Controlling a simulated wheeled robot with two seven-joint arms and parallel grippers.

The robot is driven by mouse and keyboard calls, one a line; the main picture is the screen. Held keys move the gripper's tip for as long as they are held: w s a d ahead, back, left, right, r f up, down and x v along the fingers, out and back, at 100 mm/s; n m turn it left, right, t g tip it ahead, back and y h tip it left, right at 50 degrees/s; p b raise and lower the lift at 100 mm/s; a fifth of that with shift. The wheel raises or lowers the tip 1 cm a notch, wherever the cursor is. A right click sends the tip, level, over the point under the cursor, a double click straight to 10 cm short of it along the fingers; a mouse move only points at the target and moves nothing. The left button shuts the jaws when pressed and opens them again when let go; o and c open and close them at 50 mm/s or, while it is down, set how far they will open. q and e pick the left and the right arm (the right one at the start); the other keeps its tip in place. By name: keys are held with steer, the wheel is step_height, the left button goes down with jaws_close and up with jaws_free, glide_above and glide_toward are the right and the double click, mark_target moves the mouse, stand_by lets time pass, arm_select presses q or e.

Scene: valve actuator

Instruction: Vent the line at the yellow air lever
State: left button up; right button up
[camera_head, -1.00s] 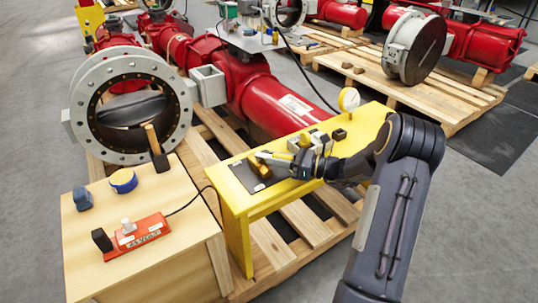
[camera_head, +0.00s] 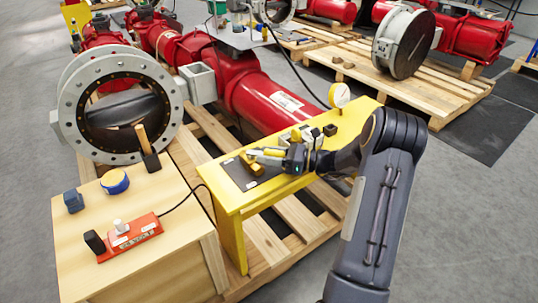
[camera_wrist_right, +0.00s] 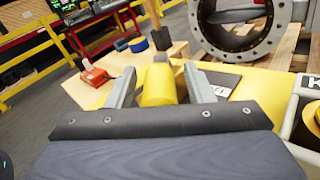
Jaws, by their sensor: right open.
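The yellow air lever (camera_head: 252,166) sits on a dark plate on top of the yellow bench (camera_head: 232,195). In the right wrist view the yellow lever (camera_wrist_right: 158,86) stands between the two grey fingers, with a visible gap on each side. My right gripper (camera_head: 262,154) is open and reaches over the bench from the right, its fingers at the lever. It also shows in the right wrist view (camera_wrist_right: 161,76). The lever's lower part is hidden by the gripper body. My left gripper is not in view.
Red pipe (camera_head: 270,105) lies behind.

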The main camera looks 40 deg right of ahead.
steer(key=p+v, duration=0.1)
steer(key=v, duration=0.7)
steer(key=shift+a+p, duration=0.1)
steer(key=shift+p, duration=0.25)
